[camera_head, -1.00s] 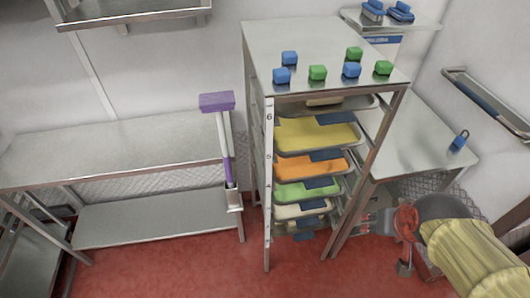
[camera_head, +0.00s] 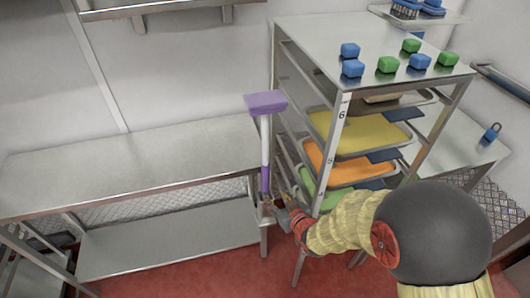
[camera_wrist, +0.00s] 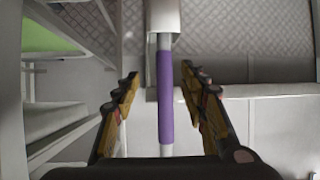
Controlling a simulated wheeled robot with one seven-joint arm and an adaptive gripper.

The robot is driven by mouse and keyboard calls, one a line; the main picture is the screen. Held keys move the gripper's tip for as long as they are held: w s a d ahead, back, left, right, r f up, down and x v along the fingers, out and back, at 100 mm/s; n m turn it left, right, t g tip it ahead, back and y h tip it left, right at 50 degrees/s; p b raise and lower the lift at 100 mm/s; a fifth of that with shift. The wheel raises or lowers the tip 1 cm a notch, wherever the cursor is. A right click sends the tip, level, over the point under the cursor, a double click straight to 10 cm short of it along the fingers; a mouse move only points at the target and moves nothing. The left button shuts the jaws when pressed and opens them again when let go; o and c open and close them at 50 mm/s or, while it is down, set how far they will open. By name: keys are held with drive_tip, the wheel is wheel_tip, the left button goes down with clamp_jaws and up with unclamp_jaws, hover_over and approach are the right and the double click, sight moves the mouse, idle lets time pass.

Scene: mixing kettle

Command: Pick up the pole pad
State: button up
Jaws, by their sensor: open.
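The pole pad stands upright, with a purple rectangular head (camera_head: 266,103) on top of a pale pole, beside the end of the steel table. Its purple grip (camera_head: 265,179) is low on the pole, and the bottom is partly hidden by my gripper in the head view. My gripper (camera_head: 272,203) is at the lower part of the pole. In the wrist view, my open gripper (camera_wrist: 158,85) has one finger on each side of the purple grip (camera_wrist: 165,98), with gaps on both sides. The head is not visible in the wrist view.
A tray rack (camera_head: 345,100) with coloured trays and several blue and green blocks on top stands close on the right of the pole. A steel table (camera_head: 130,160) with a lower shelf (camera_head: 170,240) is on the left. Red floor (camera_head: 210,283) shows in front.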

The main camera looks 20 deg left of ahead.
sight(267, 187)
drive_tip(key=shift+w+a+r+t+y, duration=0.3)
drive_tip(key=shift+w+a+r+y, duration=0.1)
drive_tip(key=shift+a+r, duration=0.25)
drive_tip(key=b+x, duration=0.1)
drive_tip(key=x, duration=0.2)
drive_tip(key=b+x, duration=0.2)
drive_tip(key=x, duration=0.2)
drive_tip(key=shift+s+f, duration=0.15)
drive_tip(key=shift+f, duration=0.05)
drive_tip(key=shift+w+a, duration=0.15)
drive_tip(key=shift+w, duration=0.1)
drive_tip(key=shift+c, duration=0.6)
clamp_jaws()
